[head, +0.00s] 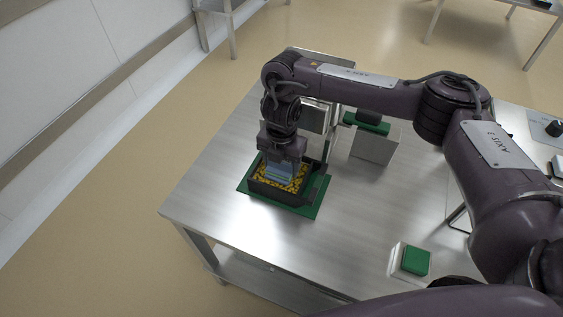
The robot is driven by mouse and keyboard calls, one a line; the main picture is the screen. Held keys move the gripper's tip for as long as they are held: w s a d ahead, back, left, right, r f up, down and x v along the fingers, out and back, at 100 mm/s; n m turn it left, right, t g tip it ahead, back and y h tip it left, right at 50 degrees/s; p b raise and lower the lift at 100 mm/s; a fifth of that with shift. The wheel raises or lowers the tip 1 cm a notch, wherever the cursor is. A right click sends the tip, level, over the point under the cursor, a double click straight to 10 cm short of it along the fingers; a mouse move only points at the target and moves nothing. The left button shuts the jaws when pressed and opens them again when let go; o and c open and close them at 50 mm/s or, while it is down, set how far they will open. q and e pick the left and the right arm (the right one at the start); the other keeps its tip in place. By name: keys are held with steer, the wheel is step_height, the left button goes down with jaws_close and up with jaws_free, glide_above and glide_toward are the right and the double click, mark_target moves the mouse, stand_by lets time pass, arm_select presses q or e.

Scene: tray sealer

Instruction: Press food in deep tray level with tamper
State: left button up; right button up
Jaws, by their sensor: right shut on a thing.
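A dark deep tray (264,191) holding yellow-orange food (296,184) sits on a green mat (300,210) at the left part of the steel table. My right gripper (281,160) is directly above the tray, pointing down, and is shut on a bluish tamper (278,173). The tamper's lower part is down within the tray's outline, over the food; whether it touches the food I cannot tell. The fingers are mostly hidden by the wrist. My left gripper is not in view.
Behind the tray stands the sealer with metal plates (315,117) and a green-topped block (367,124). The table's middle (350,210) is clear.

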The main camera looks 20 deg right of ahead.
steer(key=shift+r+p, duration=3.05)
steer(key=shift+r, duration=0.5)
steer(key=shift+f, duration=0.1)
